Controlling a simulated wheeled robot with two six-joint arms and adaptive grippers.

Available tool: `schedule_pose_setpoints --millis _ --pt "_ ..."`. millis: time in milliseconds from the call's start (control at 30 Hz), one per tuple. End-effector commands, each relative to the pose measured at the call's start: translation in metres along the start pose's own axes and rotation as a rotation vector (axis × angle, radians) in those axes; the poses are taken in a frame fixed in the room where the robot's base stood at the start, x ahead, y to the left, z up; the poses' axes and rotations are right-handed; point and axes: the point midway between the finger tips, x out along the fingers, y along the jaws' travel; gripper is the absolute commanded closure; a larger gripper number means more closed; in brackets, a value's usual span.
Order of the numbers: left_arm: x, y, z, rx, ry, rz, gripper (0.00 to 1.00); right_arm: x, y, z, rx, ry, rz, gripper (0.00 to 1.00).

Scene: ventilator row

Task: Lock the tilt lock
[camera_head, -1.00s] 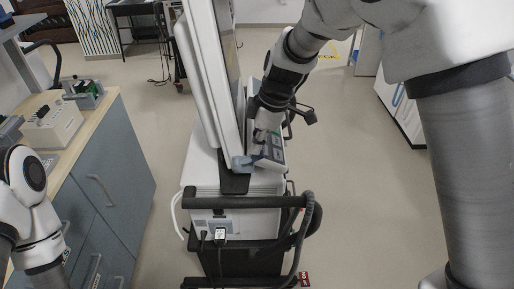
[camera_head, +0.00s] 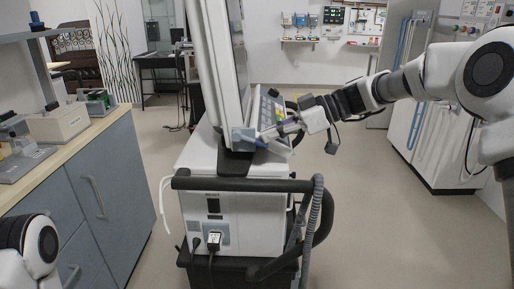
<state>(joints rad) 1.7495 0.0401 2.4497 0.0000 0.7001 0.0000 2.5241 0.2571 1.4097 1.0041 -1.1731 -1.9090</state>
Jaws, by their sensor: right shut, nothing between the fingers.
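The ventilator (camera_head: 250,222) stands in the middle, a white box on a cart, with a tall screen (camera_head: 218,70) seen nearly edge-on above it. A blue-grey part (camera_head: 243,139) sits at the screen's foot; I cannot tell for sure whether it is the tilt lock. My right gripper (camera_head: 283,130) comes in from the right. It is shut and empty, its tips close to the blue-grey part and in front of the keyed panel (camera_head: 270,110). I cannot tell whether they touch. Only a part of my left arm shows at lower left; its gripper is out of view.
A black push handle (camera_head: 250,184) with a grey hose (camera_head: 312,232) is at the ventilator's near side. A counter with blue-grey cabinets (camera_head: 108,190) stands at left. A white cabinet (camera_head: 440,125) stands at right. Floor is free on both sides of the cart.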

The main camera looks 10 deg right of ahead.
Motion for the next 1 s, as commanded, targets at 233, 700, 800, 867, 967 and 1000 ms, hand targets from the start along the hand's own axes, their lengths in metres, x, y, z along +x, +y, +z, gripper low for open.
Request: schedule_pose_setpoints --millis 233,700,800,867,967,1000 --pt "0.021 0.0 -0.001 0.0 0.002 0.0 0.6 0.002 0.0 0.004 0.0 0.069 -0.001 1.0" --pt "0.018 0.0 0.0 0.0 0.0 0.0 0.6 -0.005 0.0 -0.01 -0.001 0.066 0.0 1.0" --pt "0.018 0.0 0.0 0.0 0.0 0.0 0.6 -0.005 0.0 -0.01 0.0 0.066 0.0 1.0" --pt "0.019 0.0 0.0 0.0 0.0 0.0 0.6 -0.005 0.0 -0.01 0.0 0.066 0.0 1.0" --pt "0.019 0.0 0.0 0.0 0.0 0.0 0.6 -0.005 0.0 -0.01 0.0 0.066 0.0 1.0" --pt "0.018 0.0 0.0 0.0 0.0 0.0 0.6 -0.005 0.0 -0.011 0.0 0.066 0.0 1.0"
